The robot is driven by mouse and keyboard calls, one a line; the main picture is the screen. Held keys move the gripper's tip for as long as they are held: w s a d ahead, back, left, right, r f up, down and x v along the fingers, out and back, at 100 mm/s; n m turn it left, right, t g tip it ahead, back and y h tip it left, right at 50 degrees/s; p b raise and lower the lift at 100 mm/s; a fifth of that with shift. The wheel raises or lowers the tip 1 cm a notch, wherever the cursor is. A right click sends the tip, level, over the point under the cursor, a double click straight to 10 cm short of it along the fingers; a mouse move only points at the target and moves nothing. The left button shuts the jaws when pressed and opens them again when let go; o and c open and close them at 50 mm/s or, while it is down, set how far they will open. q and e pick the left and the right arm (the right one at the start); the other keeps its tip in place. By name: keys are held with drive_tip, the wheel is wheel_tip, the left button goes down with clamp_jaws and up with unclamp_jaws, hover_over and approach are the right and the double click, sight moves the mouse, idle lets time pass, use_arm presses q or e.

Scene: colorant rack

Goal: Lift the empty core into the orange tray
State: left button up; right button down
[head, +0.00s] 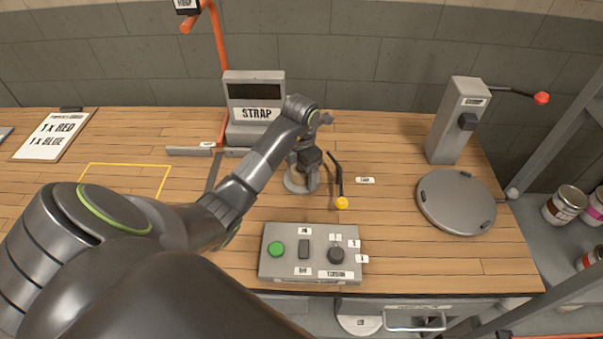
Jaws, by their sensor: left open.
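My left arm reaches in from the left, and its gripper (308,177) points down in front of the strap machine (255,108). It is open. Below it, a round grey piece (292,184) shows partly behind the fingers. I cannot tell whether this is the empty core or a fixed holder, nor whether the fingers touch it. No orange tray can be made out. My right gripper is not in view.
A lever with a yellow knob (342,203) stands just right of the gripper. A control box (310,253) lies in front. A round grey lid (457,202) and a grey post (457,122) are at the right. Paint cans (566,204) stand beyond the table.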

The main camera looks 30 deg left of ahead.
use_arm(q)
drive_tip(key=c, duration=1)
drive_tip(key=shift+c, duration=0.2)
